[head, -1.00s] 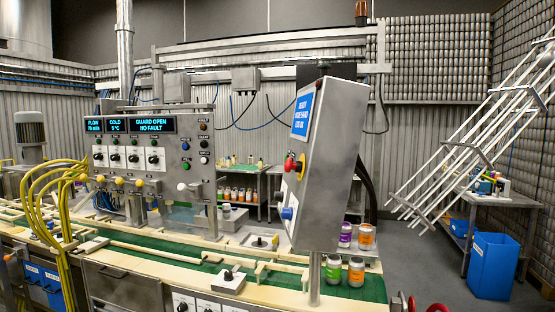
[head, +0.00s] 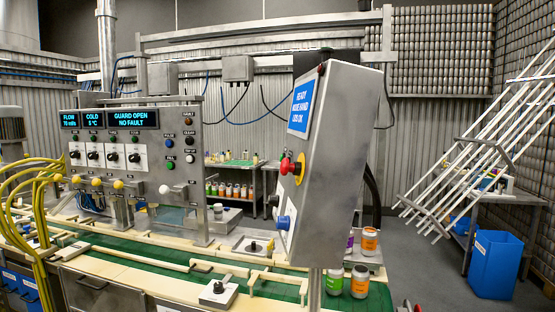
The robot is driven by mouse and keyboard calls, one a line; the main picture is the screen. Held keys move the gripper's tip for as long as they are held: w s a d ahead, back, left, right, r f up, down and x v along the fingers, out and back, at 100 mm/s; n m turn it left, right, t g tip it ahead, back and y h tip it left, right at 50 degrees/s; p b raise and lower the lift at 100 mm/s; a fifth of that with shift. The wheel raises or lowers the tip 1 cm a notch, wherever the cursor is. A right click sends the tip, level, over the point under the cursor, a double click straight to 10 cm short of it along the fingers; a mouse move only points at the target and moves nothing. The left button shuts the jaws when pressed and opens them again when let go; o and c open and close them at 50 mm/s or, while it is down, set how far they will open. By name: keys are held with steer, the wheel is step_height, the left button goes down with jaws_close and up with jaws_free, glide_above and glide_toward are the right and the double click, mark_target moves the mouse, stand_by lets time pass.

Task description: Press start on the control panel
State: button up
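A grey steel control box (head: 338,165) stands on a post right of centre, turned so that its front faces left and shows at a steep angle. Its blue screen (head: 300,105) reads "READY", with smaller text below. A red mushroom button (head: 288,166) on a yellow plate sits below the screen, and a blue control (head: 283,222) sits lower. Another steel panel (head: 150,175) at the left has displays reading "GUARD OPEN NO FAULT", several black knobs, and a green button (head: 171,165). Which button is start cannot be read. My gripper is not in view.
A green conveyor belt (head: 150,255) with pale rails runs across the front. Jars, including an orange-labelled one (head: 370,241), stand behind and right of the box's post. A blue bin (head: 494,265) stands at the right. Floor between the line and bin looks clear.

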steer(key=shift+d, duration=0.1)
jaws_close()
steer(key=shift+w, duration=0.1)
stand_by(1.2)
